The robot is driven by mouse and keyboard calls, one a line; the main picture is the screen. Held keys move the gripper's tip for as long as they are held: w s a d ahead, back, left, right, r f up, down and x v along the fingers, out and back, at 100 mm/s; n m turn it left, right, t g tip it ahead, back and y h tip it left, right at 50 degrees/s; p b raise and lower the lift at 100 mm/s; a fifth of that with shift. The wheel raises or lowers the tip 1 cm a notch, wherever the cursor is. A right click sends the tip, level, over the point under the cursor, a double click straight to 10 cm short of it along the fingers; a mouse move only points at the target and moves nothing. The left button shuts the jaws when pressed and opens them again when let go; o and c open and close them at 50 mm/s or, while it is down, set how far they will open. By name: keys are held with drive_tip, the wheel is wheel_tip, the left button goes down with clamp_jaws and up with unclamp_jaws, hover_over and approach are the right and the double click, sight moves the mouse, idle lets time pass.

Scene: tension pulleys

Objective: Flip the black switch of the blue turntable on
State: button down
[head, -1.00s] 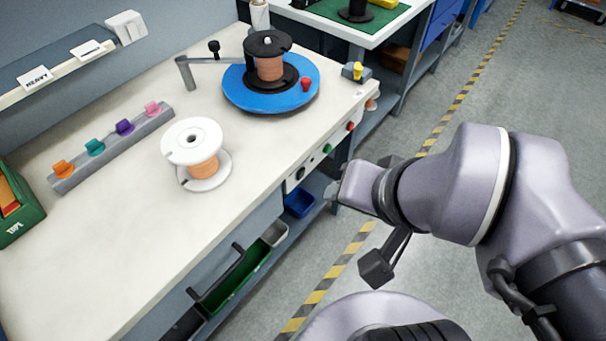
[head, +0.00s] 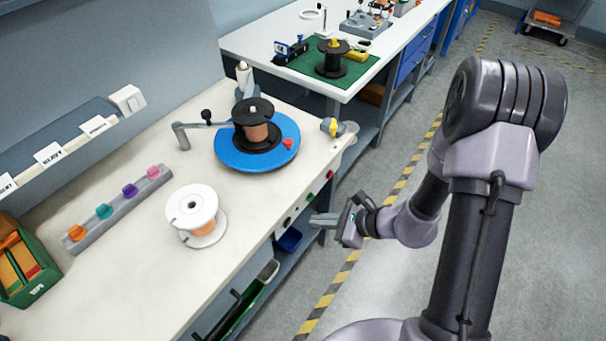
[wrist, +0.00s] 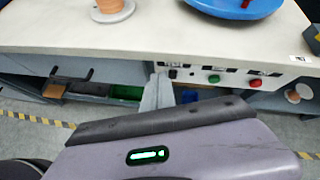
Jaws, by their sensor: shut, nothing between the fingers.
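The blue turntable (head: 285,151) sits on the bench with a black-flanged spool of copper wire (head: 256,133) on it. Its lower edge also shows at the top of the wrist view (wrist: 235,8). The black switch (wrist: 172,73) is on the pale control panel along the bench's front edge, left of a green button (wrist: 213,78) and a red button (wrist: 255,82). My gripper (wrist: 158,80) is shut and empty; its fingers point at the panel just left of the switch in the wrist view. I cannot tell whether they touch it. In the head view my gripper (head: 314,220) is in front of the panel.
A white spool (head: 192,208) and a grey rail with coloured clips (head: 118,210) lie on the bench. A crank arm (head: 200,125) reaches toward the turntable spool. Shelves with bins (wrist: 125,93) are below the panel. The floor to the right is open.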

drive_tip(key=d+f+m+h+p, duration=0.1)
drive_tip(key=d+f+m, duration=0.2)
drive_tip(key=f, duration=0.3)
drive_tip(key=shift+s+d+f+m+t+h, duration=0.2)
drive_tip(key=shift+s+d+m+t+h, duration=0.1)
drive_tip(key=shift+s+m+t, duration=0.15)
drive_tip(key=b, duration=0.4)
approach(289, 222)
drive_tip(key=x, duration=0.5)
drive_tip(key=shift+f, duration=0.4)
drive_tip(key=shift+w+a+r, duration=0.15)
drive_tip(key=shift+w+a, duration=0.05)
drive_tip(key=shift+a, duration=0.05)
